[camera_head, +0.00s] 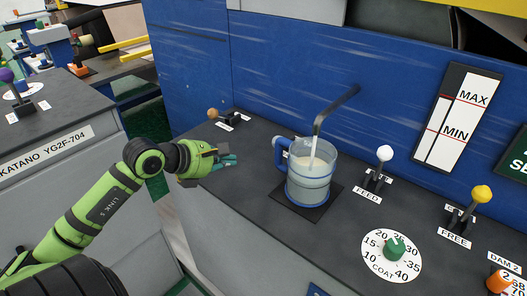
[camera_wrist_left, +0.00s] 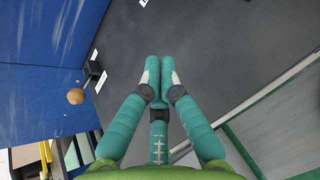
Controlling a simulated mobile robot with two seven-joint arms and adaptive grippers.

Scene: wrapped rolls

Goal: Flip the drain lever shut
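A lever with a brown ball knob (camera_head: 213,113) stands at the far left of the dark counter, close to the blue wall, with small white labels too small to read. It also shows at the left of the left wrist view, as a brown ball (camera_wrist_left: 75,96) on a black base. Its knob leans to the left in the head view. My left gripper (camera_head: 228,160) is over the counter, nearer the front edge than this lever and apart from it. In the wrist view its teal fingertips (camera_wrist_left: 160,72) are together with nothing between them. My right gripper is out of view.
A clear jug (camera_head: 312,178) with a blue handle stands under a spout (camera_head: 335,108), right of my gripper. Beyond it are a white-knobbed FEED lever (camera_head: 384,154), a yellow-knobbed FREE lever (camera_head: 481,194) and a COAT dial (camera_head: 393,250). Bare counter lies between gripper and brown-knobbed lever.

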